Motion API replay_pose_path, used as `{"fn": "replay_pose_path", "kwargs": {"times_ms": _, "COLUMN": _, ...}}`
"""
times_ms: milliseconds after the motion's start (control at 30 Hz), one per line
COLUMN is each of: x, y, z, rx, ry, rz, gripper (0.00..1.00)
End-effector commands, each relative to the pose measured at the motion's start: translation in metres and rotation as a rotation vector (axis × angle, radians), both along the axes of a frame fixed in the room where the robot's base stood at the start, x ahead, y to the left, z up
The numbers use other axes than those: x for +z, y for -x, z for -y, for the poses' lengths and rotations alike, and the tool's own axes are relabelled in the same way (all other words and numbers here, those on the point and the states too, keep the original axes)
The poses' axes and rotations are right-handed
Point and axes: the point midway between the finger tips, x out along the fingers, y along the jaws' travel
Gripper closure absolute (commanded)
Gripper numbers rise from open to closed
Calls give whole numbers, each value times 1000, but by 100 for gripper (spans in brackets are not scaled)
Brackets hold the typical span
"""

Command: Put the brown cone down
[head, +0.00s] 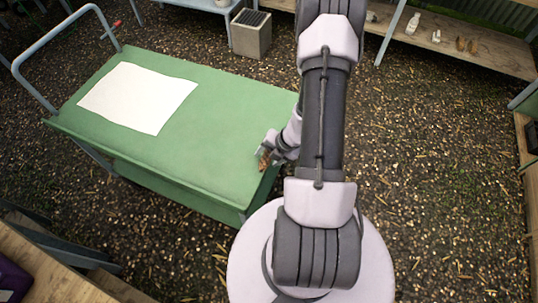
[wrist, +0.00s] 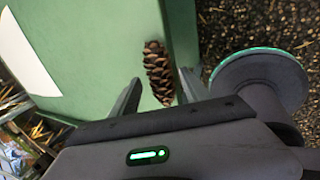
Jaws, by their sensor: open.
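The brown cone (wrist: 157,68) is a scaly pine cone. In the wrist view it appears to lie on the green cart top (wrist: 85,45), close to the cart's edge. My gripper (wrist: 160,80) is open, with one finger on each side of the cone's near end and a gap showing beside it. In the head view my gripper (head: 267,148) is at the right end of the green cart (head: 215,120), and the small brown cone (head: 264,161) shows just below it. My arm hides part of that area.
A white sheet (head: 137,97) lies on the cart's left part, with bare green top to its right. A wooden bench (head: 490,55) at the back right bears a white bottle (head: 413,23) and small brown things (head: 466,45). A grey box (head: 251,35) stands on the gravel behind.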

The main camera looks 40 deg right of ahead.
Motion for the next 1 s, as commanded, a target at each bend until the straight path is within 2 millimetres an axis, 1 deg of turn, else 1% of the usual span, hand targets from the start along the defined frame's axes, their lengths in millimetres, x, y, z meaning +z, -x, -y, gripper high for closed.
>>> {"fn": "replay_pose_path", "kwargs": {"times_ms": 33, "x": -2, "y": 0, "z": 0, "rx": 0, "ry": 0, "rz": 0, "gripper": 45}}
{"fn": "replay_pose_path", "kwargs": {"times_ms": 67, "x": 1, "y": 1, "z": 0, "rx": 0, "ry": 1, "rz": 0, "gripper": 45}}
{"fn": "replay_pose_path", "kwargs": {"times_ms": 133, "x": 15, "y": 5, "z": 3, "rx": -3, "ry": 1, "rz": 0, "gripper": 45}}
{"fn": "replay_pose_path", "kwargs": {"times_ms": 167, "x": 23, "y": 8, "z": 4, "rx": -3, "ry": 1, "rz": 0, "gripper": 45}}
{"fn": "replay_pose_path", "kwargs": {"times_ms": 267, "x": 54, "y": 25, "z": 8, "rx": -4, "ry": 0, "rz": 0, "gripper": 45}}
{"fn": "replay_pose_path", "kwargs": {"times_ms": 300, "x": 67, "y": 31, "z": 10, "rx": -4, "ry": 1, "rz": 1, "gripper": 45}}
{"fn": "replay_pose_path", "kwargs": {"times_ms": 400, "x": 99, "y": 44, "z": 15, "rx": -3, "ry": 3, "rz": 1, "gripper": 45}}
{"fn": "replay_pose_path", "kwargs": {"times_ms": 500, "x": 125, "y": 56, "z": 20, "rx": -4, "ry": 2, "rz": 1, "gripper": 45}}
{"fn": "replay_pose_path", "kwargs": {"times_ms": 600, "x": 144, "y": 65, "z": 23, "rx": -3, "ry": 1, "rz": 0, "gripper": 45}}
{"fn": "replay_pose_path", "kwargs": {"times_ms": 733, "x": 155, "y": 71, "z": 25, "rx": -2, "ry": 0, "rz": 0, "gripper": 45}}
{"fn": "replay_pose_path", "kwargs": {"times_ms": 900, "x": 156, "y": 72, "z": 26, "rx": 5, "ry": 2, "rz": 2, "gripper": 45}}
{"fn": "replay_pose_path", "kwargs": {"times_ms": 967, "x": 165, "y": 64, "z": 24, "rx": 68, "ry": 30, "rz": 22, "gripper": 45}}
{"fn": "replay_pose_path", "kwargs": {"times_ms": 1000, "x": 180, "y": 51, "z": 21, "rx": 170, "ry": 75, "rz": 54, "gripper": 45}}
